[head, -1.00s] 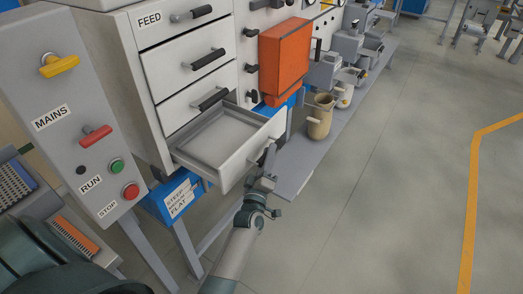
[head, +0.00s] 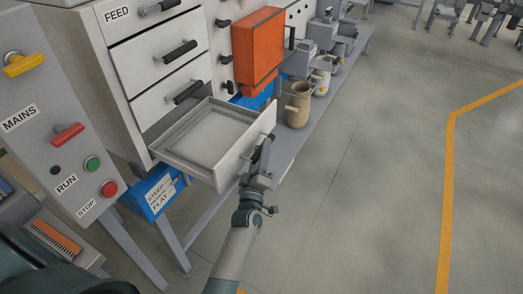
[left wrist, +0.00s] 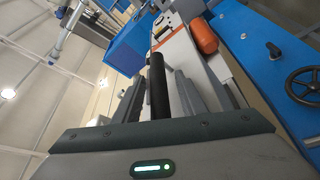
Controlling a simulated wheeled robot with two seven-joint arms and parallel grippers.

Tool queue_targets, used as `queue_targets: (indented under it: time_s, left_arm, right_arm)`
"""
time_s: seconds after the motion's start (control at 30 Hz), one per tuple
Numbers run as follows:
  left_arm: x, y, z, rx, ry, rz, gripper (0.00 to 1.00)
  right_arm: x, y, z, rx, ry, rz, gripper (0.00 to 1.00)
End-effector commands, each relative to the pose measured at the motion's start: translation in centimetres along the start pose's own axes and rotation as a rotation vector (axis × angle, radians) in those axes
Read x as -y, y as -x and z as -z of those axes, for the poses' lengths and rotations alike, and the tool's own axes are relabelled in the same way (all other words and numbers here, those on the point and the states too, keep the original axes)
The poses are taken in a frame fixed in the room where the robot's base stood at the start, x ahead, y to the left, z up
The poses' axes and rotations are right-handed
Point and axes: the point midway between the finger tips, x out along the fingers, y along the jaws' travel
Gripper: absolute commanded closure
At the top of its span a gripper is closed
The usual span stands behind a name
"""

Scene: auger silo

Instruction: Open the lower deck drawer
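The lower deck drawer (head: 233,160) is the lowest of the stacked white drawers and stands far out of its cabinet. Its grey tray looks empty. Its dark bar handle is on the front panel, partly hidden by my left gripper (head: 261,160). My left gripper is at this handle, reaching in from below. In the left wrist view the black handle bar (left wrist: 157,85) runs between the two grey fingers, which appear closed around it. Exact finger contact is hard to see. My right gripper is not in view.
An orange box (head: 258,50), a tan jug (head: 298,105) and a low grey shelf are beyond. Floor at right is clear.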

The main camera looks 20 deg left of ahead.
Motion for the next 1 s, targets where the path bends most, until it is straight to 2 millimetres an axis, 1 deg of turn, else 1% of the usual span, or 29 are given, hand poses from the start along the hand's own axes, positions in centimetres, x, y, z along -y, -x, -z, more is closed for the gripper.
queue_targets:
  time_s: [0.27, 0.37, 0.47, 0.67, 1.0]
  left_arm:
    - [-0.1, 0.2, 0.1, -0.001, 0.0, -0.001, 0.62]
    - [-0.1, 0.7, 0.1, 0.0, 0.0, -0.001, 0.62]
    - [-0.1, 1.6, 0.1, 0.001, 0.0, 0.0, 0.62]
    - [-0.1, 4.8, 0.1, 0.001, 0.0, 0.001, 0.62]
    - [0.0, 11.7, 0.0, 0.001, 0.0, 0.001, 0.62]
  right_arm:
    - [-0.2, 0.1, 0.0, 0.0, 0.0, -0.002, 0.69]
    - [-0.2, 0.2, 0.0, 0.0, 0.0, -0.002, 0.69]
    - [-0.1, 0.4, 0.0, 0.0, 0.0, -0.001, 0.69]
    - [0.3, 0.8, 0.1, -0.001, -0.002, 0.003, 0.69]
    - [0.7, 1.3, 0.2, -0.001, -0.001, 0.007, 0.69]
